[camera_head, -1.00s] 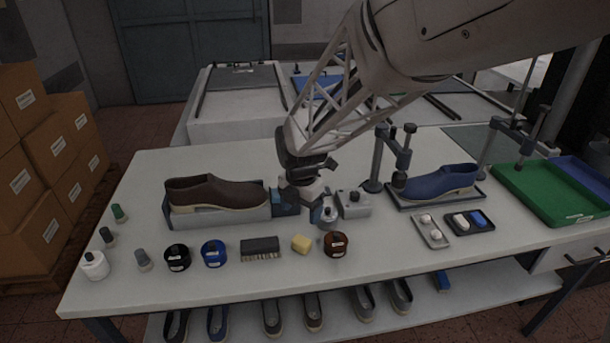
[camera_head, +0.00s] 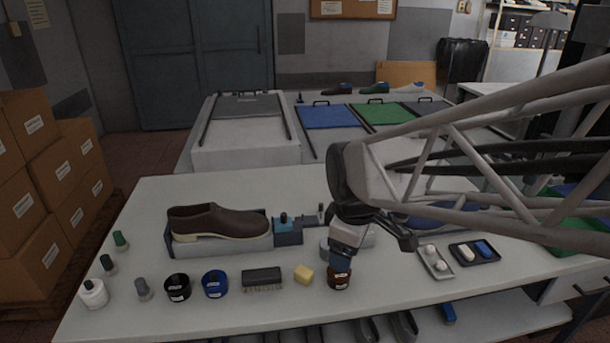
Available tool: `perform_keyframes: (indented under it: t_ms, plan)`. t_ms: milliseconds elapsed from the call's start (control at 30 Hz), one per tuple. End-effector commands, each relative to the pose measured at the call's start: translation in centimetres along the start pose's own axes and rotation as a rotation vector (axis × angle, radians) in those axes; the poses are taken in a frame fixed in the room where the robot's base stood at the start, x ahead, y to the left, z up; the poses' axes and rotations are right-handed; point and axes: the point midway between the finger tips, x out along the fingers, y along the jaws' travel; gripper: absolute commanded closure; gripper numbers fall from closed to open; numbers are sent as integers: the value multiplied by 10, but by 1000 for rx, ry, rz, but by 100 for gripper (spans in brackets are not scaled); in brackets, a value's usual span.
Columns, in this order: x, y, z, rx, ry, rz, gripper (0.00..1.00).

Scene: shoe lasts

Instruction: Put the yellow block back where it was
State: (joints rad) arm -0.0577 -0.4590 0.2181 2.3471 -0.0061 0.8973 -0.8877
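My gripper (camera_head: 341,262) points down just right of the block, directly over the brown jar. Its tip overlaps the jar's top in this view. I cannot tell whether it touches the jar or whether the fingers are open or shut. The block is apart from the gripper.
Left of the block are the brush (camera_head: 262,278), a blue jar (camera_head: 215,284) and a black jar (camera_head: 178,287). A brown shoe (camera_head: 217,223) stands behind them. Two small trays, one a grey tray (camera_head: 436,268), lie to the right. My arm hides the right rear of the table.

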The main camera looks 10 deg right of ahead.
Motion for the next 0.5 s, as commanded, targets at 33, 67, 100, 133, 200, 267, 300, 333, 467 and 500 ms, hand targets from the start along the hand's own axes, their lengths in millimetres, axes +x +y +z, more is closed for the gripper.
perform_keyframes:
  t_ms: [33, 67, 100, 133, 200, 267, 300, 333, 467, 500]
  plan:
    - [-6, -6, 8, 77, 6, 9, 24]
    - [-9, -9, 12, 126, 9, 13, 24]
    - [-12, -14, 18, 192, 14, 18, 24]
    - [-14, -17, 22, 243, 17, 22, 24]
    - [-20, -25, 33, 358, 25, 30, 24]
    - [-24, -32, 41, 458, 32, 35, 24]
    - [-27, -37, 47, 523, 38, 39, 24]
    - [-29, -40, 50, 571, 43, 42, 24]
    - [-35, -53, 65, 754, 61, 51, 24]
    - [-36, -57, 69, 801, 65, 52, 24]
